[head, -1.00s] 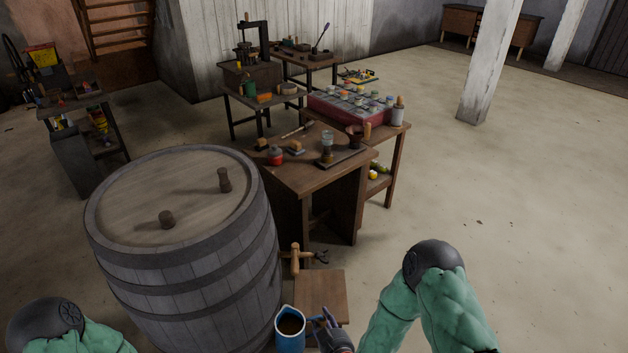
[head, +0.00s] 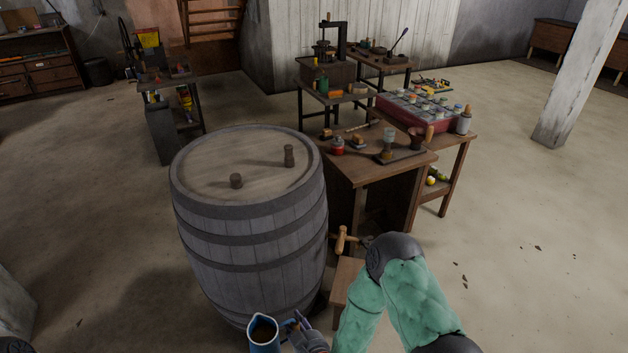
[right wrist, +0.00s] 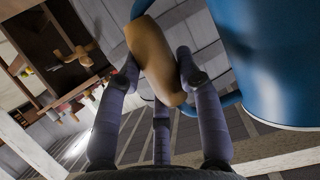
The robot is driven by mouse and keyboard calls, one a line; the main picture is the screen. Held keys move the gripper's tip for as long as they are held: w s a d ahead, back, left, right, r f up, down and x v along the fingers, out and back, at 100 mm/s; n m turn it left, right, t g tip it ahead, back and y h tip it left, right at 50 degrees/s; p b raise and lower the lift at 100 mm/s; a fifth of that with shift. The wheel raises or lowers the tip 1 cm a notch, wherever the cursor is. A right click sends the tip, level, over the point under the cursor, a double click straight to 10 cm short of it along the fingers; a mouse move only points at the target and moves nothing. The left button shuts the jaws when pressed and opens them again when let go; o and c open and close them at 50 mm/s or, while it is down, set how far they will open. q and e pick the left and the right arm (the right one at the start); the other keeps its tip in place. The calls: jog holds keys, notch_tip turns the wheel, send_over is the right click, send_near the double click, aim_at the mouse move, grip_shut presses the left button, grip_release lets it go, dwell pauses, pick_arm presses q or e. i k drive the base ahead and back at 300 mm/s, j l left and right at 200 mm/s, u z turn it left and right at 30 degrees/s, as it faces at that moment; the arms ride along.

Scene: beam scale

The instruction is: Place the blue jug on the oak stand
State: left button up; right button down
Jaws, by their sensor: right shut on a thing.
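The blue jug (head: 263,341) is at the bottom of the head view, upright, with dark liquid inside. My right gripper (head: 295,326) is beside it, shut on its handle. In the right wrist view, the jug's blue wall (right wrist: 275,65) fills the right side, and a tan grip (right wrist: 153,60) lies between my fingers. A low wooden stand (head: 344,279), apparently the oak stand, is right of the barrel below the tap. Its visible top is bare, and my right arm hides part of it. The jug is apart from it, nearer me. My left gripper is out of view.
The large barrel (head: 250,215) stands just beyond the jug, with a wooden tap (head: 343,240) on its right side. A workbench (head: 375,170) with small items and a red tray of jars (head: 425,112) stand behind. Open floor lies to the right.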

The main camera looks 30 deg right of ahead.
aim_at(364, 164)
jog(key=l+u, duration=0.55)
jog(key=u, duration=0.2)
jog(key=l+u, duration=0.35)
jog(key=k+l, duration=0.1)
jog(key=l, duration=0.35)
jog(key=k+l, duration=0.1)
jog(key=l, duration=0.3)
jog(key=k+l, duration=0.1)
jog(key=l, duration=0.35)
jog(key=k+l, duration=0.1)
jog(key=l, duration=0.35)
jog(key=k+l, duration=0.1)
jog(key=l, duration=0.3)
